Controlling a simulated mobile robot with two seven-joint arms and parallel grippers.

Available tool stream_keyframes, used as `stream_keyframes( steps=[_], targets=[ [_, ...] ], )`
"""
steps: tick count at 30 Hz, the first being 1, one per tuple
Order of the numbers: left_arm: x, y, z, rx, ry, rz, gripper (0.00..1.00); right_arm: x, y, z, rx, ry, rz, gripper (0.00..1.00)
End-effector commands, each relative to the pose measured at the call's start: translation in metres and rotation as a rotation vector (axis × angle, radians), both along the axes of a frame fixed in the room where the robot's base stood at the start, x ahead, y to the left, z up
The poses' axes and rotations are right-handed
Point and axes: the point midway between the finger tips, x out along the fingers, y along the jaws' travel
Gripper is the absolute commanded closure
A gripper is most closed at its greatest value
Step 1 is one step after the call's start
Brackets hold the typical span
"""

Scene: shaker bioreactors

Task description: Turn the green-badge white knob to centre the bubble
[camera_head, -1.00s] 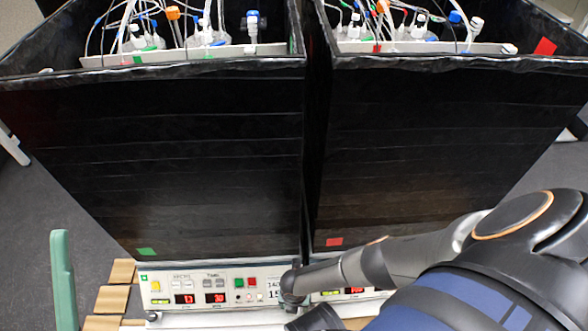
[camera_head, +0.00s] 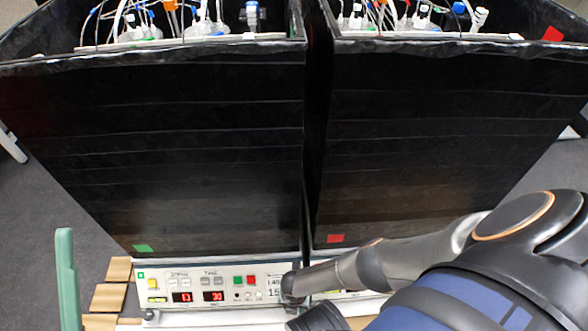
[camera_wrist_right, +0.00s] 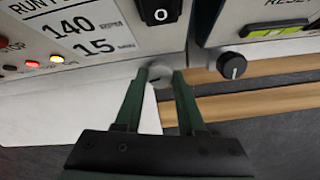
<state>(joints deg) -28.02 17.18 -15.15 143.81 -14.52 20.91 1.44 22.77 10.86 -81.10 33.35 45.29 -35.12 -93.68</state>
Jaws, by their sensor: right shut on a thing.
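The white knob (camera_wrist_right: 158,74) sits under the corner of the left shaker's control panel (camera_head: 215,284), which has a green badge (camera_head: 141,275). My right gripper (camera_wrist_right: 160,78) has its two dark green fingers on either side of this knob and is shut on it. In the head view my right wrist hides the knob and fingers. A small yellow-green strip (camera_head: 158,299), perhaps the level, shows at the left of the panel; its bubble is too small to make out.
A black knob (camera_wrist_right: 232,66) sits close by on the right shaker, below another yellow-green strip (camera_wrist_right: 278,29). Tall black boxes (camera_head: 190,150) rise behind the panels.

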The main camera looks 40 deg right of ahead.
Motion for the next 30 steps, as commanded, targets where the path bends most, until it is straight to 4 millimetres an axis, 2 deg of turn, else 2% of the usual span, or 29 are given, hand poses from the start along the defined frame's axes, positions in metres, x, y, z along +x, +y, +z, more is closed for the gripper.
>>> stream_keyframes(
  steps=[1,8,16,24,30],
  targets=[
    [-0.0001,0.0001,-0.0002,0.002,0.0,-0.001,0.0,-0.0002,-0.0001,0.0,-0.001,0.001,0.0,0.75],
    [-0.0001,0.0001,-0.0004,0.004,0.0,-0.001,0.0,-0.0004,-0.0003,-0.0001,-0.001,0.001,0.0,1.0],
    [-0.0002,0.0001,-0.0005,0.004,0.0,-0.001,0.0,-0.0008,-0.0001,-0.0002,0.0,0.001,-0.023,1.0],
    [-0.0003,-0.0001,-0.0005,0.004,0.0,-0.001,0.0,-0.0008,0.0009,-0.0002,0.001,0.002,-0.231,1.0],
    [-0.0004,-0.0002,-0.0006,0.004,0.001,-0.002,0.0,-0.0001,0.0006,0.0,0.0,0.001,-0.271,1.0]
  ],
)
